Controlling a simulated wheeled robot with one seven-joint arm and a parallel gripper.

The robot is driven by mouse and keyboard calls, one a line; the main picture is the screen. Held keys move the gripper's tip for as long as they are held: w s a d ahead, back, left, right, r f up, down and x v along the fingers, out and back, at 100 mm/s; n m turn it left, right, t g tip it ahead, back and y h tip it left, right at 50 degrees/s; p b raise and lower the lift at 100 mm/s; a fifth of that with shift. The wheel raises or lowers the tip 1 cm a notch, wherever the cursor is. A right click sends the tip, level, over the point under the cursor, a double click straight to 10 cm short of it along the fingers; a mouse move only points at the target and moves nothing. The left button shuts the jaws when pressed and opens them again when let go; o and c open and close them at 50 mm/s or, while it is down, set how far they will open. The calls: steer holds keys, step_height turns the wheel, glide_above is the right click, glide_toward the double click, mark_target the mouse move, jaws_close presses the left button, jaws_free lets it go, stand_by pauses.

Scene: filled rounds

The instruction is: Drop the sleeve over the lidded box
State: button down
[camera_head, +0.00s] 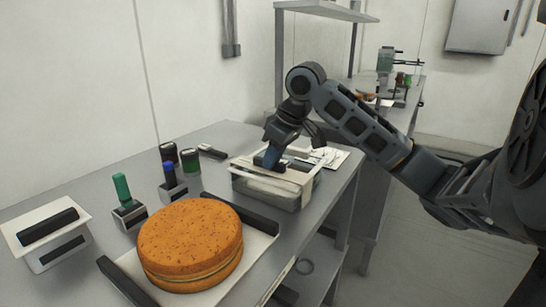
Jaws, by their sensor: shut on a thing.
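The lidded box (268,192) is a greyish, partly see-through container near the right edge of the steel table. A pale cream band, which looks like the sleeve (272,178), lies at the top of the box. I cannot tell whether it is around the box or only resting on it. My gripper (271,157) points down at the top of the sleeve and is shut, seemingly on a dark grip part there. The gripper hides part of the sleeve and the lid.
A sponge cake round (190,240) sits on a pale tray (255,248) with dark side bars. A white box with black bars (46,238) stands at left. Stamps with green (122,188) and blue (168,173) handles and dark jars (190,160) stand behind. Papers (330,156) lie beyond the box.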

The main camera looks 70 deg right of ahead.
steer(key=shift+f, duration=0.25)
stand_by(0.4)
steer(key=c, duration=1)
jaws_free()
steer(key=shift+o, duration=0.4)
steer(key=o, duration=0.4)
steer(key=shift+r+p, duration=2.8)
steer(key=shift+r, duration=0.75)
